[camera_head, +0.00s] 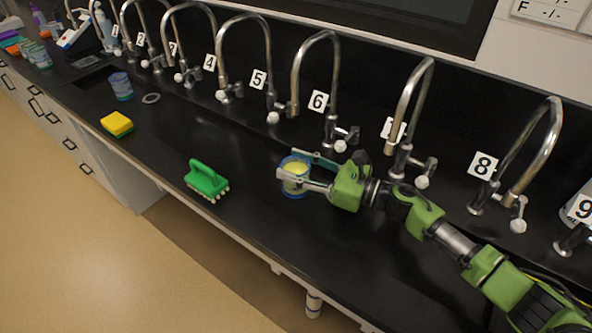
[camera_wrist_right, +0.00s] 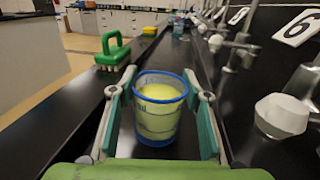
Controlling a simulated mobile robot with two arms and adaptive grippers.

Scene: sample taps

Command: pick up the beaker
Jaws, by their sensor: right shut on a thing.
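The beaker (camera_head: 294,166) is a clear cup with a blue rim, holding something yellow-green. It stands upright on the black counter in front of the tap labelled 6. My right gripper (camera_head: 291,172) is shut on it, one finger on each side. In the right wrist view the beaker (camera_wrist_right: 159,108) sits upright between the two fingers of my right gripper (camera_wrist_right: 160,100). I cannot tell whether its base touches the counter. My left gripper is not in view.
A green brush (camera_head: 207,180) lies left of the beaker, and a yellow sponge (camera_head: 117,124) farther left. A blue-rimmed cup (camera_head: 121,86) and a grey ring (camera_head: 151,98) are farther along. Numbered taps (camera_head: 320,90) line the back. The counter before the beaker is clear.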

